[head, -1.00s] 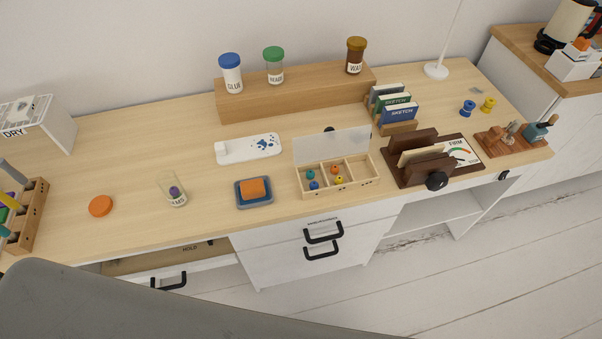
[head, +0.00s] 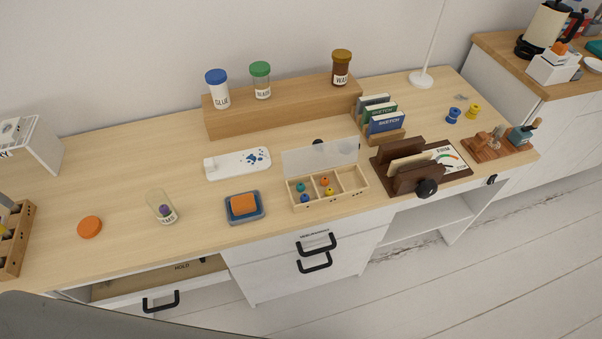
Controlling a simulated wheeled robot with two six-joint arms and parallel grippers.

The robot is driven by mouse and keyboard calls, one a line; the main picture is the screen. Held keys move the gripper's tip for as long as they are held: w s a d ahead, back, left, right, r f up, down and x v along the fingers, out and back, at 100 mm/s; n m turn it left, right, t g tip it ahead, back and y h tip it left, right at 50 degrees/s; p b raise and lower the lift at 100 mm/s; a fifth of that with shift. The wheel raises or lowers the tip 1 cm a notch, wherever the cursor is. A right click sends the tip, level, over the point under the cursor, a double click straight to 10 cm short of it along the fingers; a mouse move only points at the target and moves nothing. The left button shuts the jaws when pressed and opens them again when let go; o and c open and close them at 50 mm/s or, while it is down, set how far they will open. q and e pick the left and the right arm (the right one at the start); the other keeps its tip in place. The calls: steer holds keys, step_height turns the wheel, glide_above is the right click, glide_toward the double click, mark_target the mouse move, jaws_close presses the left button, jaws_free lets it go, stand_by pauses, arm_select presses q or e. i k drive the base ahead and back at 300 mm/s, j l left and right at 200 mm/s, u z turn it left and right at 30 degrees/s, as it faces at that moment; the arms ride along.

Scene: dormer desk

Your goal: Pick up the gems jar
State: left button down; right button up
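A small clear jar (head: 162,207) stands upright and open on the left part of the desk, near the front edge. A purple piece lies inside it, and its white label is too small to read surely; it appears to be the gems jar. An orange round lid (head: 90,227) lies flat on the desk to its left, apart from it. Neither of my grippers is in view.
An open drawer (head: 160,286) juts out below the jar. A blue tray with an orange block (head: 243,204) and a compartment box (head: 328,200) stand to the right. Labelled jars (head: 217,88) stand on a wooden riser (head: 285,107) behind. Desk around the clear jar is free.

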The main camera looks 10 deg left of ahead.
mark_target(159, 202)
steer(key=k+j+u, duration=0.1)
steer(key=u, duration=1.2)
steer(key=l+z, duration=0.15)
steer(key=z, duration=0.2)
steer(key=k+l+z, duration=0.1)
steer(key=z, duration=0.25)
steer(key=l+z, duration=0.3)
steer(key=u, duration=1.2)
steer(key=k+j+u, duration=0.2)
steer(key=u, duration=0.25)
steer(key=k+j+u, duration=0.25)
steer(key=u, duration=0.25)
steer(key=j, duration=0.1)
